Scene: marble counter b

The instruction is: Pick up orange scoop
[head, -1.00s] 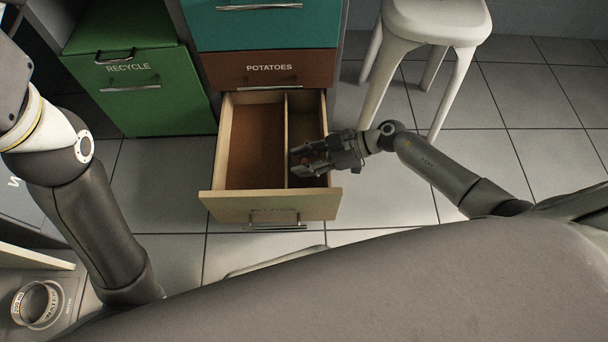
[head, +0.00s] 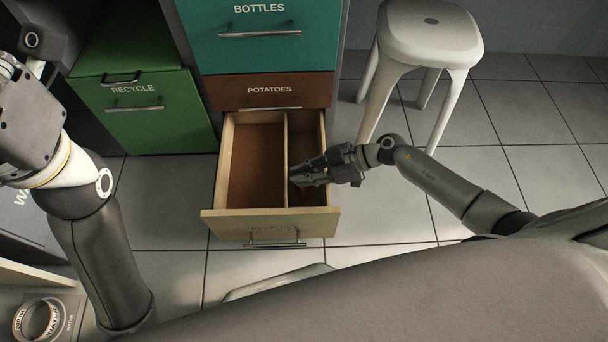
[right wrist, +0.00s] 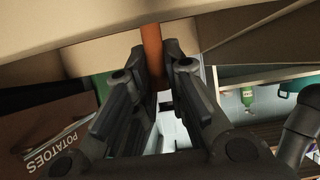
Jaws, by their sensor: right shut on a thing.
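The orange scoop shows in the right wrist view as an orange bar (right wrist: 152,50), upright between my fingertips. My right gripper (right wrist: 156,72) is shut on it. In the head view my right gripper (head: 302,172) reaches in from the right over the narrow right compartment of the open drawer (head: 270,222). A small reddish patch below the fingers there may be part of the scoop; the rest is hidden. My left arm is at the left of the head view, but its gripper is not seen.
A thin divider (head: 286,150) splits the drawer; its wider left compartment looks empty. The POTATOES drawer (head: 270,91) is shut above. A white stool (head: 430,40) stands behind right, a green RECYCLE cabinet (head: 150,120) at left. A round band-like item (head: 40,320) lies lower left.

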